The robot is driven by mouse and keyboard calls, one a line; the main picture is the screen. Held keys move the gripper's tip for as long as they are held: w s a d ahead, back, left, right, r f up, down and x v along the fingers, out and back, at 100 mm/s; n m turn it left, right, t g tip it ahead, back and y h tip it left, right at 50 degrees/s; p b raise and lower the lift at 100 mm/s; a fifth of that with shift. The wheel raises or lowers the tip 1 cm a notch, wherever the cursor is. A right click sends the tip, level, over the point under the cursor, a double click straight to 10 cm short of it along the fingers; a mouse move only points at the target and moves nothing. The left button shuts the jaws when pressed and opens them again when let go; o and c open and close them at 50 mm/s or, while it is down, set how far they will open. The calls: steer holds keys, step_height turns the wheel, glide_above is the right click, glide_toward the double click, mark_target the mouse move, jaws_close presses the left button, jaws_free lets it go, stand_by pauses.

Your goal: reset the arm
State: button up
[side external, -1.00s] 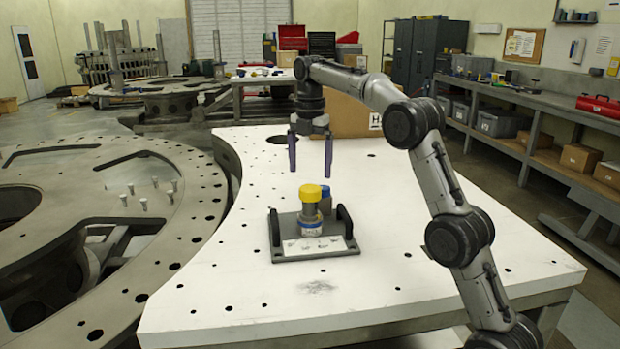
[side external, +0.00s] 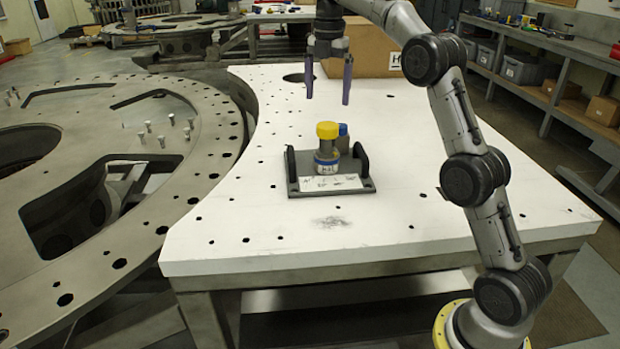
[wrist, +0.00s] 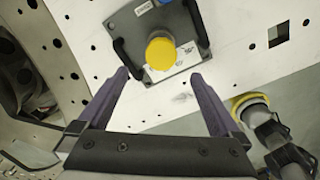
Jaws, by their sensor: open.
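My gripper (side external: 328,98) hangs above the white table, open and empty, with its purple fingers pointing down. In the side external view it is above and behind the grey tray (side external: 306,190), clear of everything on it. In the wrist view (wrist: 158,100) the open fingers frame empty space, with the yellow cap (wrist: 161,53) beyond the tips.
The white table (side external: 240,220) has holes and a dark smudge. A cardboard box (side external: 375,50) stands at its back. A large metal ring plate (side external: 200,130) with upright pegs lies to the left. A shelf bench (side external: 540,60) runs along the right.

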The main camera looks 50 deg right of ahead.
steer(key=s+a+r+t, duration=0.2)
steer(key=s+a+r, duration=0.8)
steer(key=s+r, duration=0.15)
steer(key=s+a+f+m+t, duration=0.25)
steer(key=s+a+m, duration=0.2)
steer(key=s, duration=0.65)
steer(key=s+a+f+m, duration=0.1)
steer(key=s+f+m, duration=0.3)
steer(key=f+m, duration=0.4)
steer(key=s+a+f+m+t, duration=0.1)
steer(key=s+f+m, duration=0.4)
steer(key=f+m, duration=0.3)
steer(key=shift+s+a+f, duration=0.2)
steer(key=shift+s+f, duration=0.1)
steer(key=shift+f, duration=0.5)
